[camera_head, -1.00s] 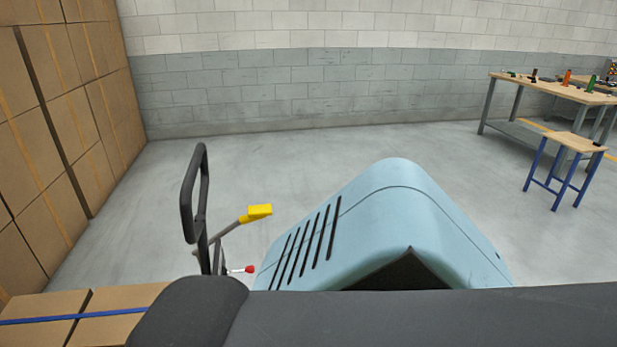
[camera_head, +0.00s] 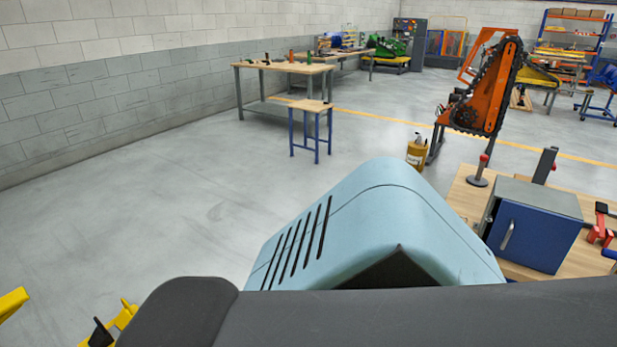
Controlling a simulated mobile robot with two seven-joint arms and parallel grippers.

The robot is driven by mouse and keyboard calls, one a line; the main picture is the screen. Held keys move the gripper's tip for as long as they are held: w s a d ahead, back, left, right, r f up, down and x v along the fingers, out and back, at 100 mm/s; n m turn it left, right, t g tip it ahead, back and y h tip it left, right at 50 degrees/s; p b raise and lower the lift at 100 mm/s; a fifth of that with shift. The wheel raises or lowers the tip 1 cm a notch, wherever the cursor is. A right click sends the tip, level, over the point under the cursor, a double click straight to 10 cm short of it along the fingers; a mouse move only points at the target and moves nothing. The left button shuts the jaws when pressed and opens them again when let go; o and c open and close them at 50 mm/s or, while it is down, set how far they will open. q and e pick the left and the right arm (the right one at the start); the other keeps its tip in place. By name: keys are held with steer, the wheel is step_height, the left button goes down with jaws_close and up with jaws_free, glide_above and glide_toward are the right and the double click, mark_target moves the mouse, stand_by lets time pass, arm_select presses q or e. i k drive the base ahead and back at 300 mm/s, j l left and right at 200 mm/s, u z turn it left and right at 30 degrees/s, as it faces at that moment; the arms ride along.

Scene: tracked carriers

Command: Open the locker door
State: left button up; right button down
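The locker (camera_head: 532,222) is a small grey box with a blue door (camera_head: 540,240), standing on a wooden bench at the right of the head view. The door looks shut, with a silver bar handle (camera_head: 507,236) near its left edge. The locker's lower left is close to the edge of the light blue body panel in front. Neither of my grippers shows in the view.
The wooden bench (camera_head: 462,200) also bears a red-topped post (camera_head: 479,172) and a red tool (camera_head: 601,228). A blue-legged stool (camera_head: 305,108) stands further back.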

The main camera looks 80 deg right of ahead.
mark_target(539, 240)
steer(key=z, duration=4.05)
